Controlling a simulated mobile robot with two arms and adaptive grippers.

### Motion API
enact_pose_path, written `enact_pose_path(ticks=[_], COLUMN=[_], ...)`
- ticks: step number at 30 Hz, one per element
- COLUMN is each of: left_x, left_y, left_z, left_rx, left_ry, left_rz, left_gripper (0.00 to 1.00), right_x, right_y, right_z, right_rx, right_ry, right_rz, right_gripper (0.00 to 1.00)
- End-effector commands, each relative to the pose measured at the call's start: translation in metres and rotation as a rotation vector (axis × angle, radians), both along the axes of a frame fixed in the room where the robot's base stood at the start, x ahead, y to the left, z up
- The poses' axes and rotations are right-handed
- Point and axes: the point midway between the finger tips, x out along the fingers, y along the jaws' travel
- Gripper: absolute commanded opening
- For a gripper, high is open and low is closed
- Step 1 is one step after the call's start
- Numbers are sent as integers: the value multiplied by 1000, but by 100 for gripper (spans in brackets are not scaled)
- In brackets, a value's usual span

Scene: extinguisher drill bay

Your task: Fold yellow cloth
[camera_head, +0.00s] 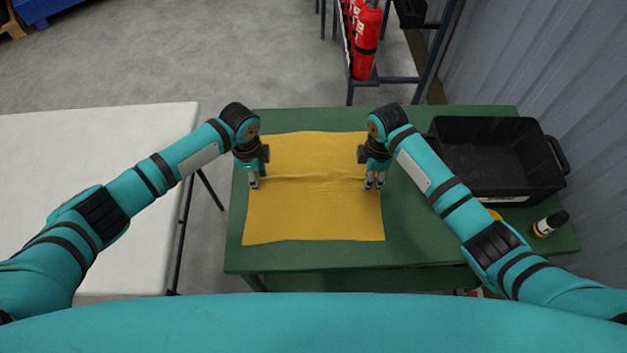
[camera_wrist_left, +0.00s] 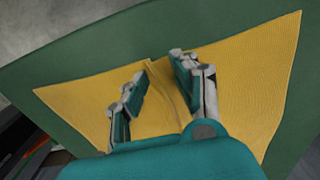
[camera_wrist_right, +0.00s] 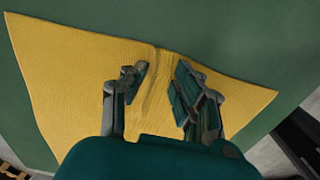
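The yellow cloth (camera_head: 313,214) lies spread out on the green table (camera_head: 420,254), with a slight raised crease running across its middle from left to right. My left gripper (camera_head: 255,186) points down at the left end of the crease. In the left wrist view its fingers (camera_wrist_left: 158,88) are apart on either side of the crease, with nothing between them. My right gripper (camera_head: 374,185) points down at the right end of the crease. In the right wrist view its fingers (camera_wrist_right: 158,90) are also apart, with the crease running between them. The cloth (camera_wrist_right: 75,75) looks single-layered.
A black crate (camera_head: 490,160) stands on the table's right side. A small black and yellow bottle (camera_head: 550,224) stands near the right front corner. A white table (camera_head: 90,200) is at the left. Red extinguishers (camera_head: 366,45) stand in a rack behind.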

Motion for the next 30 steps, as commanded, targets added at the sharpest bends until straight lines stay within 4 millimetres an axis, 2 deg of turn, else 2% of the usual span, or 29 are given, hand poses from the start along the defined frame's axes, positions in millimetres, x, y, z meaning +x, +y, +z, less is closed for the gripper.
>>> enact_pose_path(ticks=[2, 12, 30], left_x=[0, -1, -2], left_y=[0, 0, 1], left_z=[-1, -3, -4], left_rx=[1, 1, 2], left_ry=[1, 2, 5], left_rz=[0, 0, 0], left_gripper=[22, 0, 0], right_x=[0, -1, -1], right_y=[0, 0, -1], right_z=[-1, -3, -4], right_rx=[0, -1, -1], right_ry=[1, 1, 4], right_rz=[0, 0, 0], right_gripper=[22, 0, 0])
